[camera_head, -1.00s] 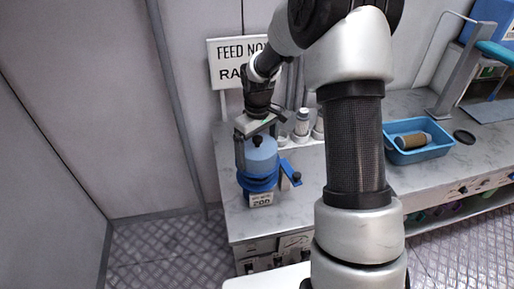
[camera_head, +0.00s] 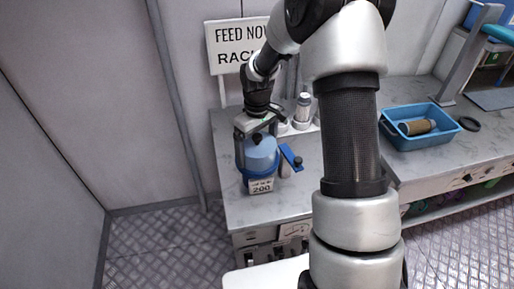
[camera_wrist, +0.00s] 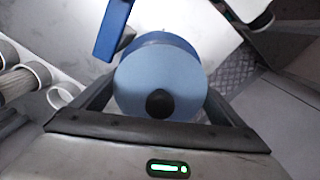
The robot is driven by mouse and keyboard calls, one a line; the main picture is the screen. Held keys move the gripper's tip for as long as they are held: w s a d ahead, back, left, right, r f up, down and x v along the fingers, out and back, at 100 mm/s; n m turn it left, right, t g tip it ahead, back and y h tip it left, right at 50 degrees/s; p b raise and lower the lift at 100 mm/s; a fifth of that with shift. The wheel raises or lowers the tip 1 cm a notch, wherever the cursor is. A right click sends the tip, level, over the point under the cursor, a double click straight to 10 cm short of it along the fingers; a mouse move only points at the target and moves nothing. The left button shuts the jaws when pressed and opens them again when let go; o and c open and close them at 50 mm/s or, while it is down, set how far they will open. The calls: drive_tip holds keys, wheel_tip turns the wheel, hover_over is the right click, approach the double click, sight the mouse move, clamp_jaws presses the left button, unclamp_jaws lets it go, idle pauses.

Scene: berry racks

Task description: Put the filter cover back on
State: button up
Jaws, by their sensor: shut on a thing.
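The filter cover (camera_head: 261,150) is a light blue, rounded cap with a black knob on top. My gripper (camera_head: 257,150) is shut on the cover, with one finger on each side of it. In the wrist view the cover (camera_wrist: 158,80) sits between the two fingers, knob toward the camera. The cover is at the blue filter housing (camera_head: 259,173) that bears a white label reading 200, on the left end of the counter. Whether the cover is fully seated cannot be told.
A blue lever-like part (camera_head: 291,157) sticks out beside the housing. White cylinders (camera_head: 303,108) stand behind it. A blue tray (camera_head: 420,137) holding a brown cylinder and a black ring (camera_head: 469,124) lie to the right. A sign (camera_head: 236,46) stands behind my gripper.

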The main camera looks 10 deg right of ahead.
drive_tip(key=shift+f, duration=0.3)
idle(0.4)
drive_tip(key=o, duration=0.8)
drive_tip(key=shift+o, duration=0.2)
wheel_tip(320, 180, up, 18)
drive_tip(key=shift+f, duration=0.25)
drive_tip(key=s+r+m+t+p, duration=0.3)
drive_tip(key=s+r, duration=0.8)
drive_tip(key=s, duration=0.1)
drive_tip(key=s+r+m+t+p, duration=0.1)
drive_tip(key=s+r+m+t, duration=0.1)
drive_tip(key=s, duration=1.1)
drive_tip(key=shift+r+m+t, duration=0.15)
drive_tip(key=shift+m+t, duration=0.15)
drive_tip(key=shift+m, duration=0.2)
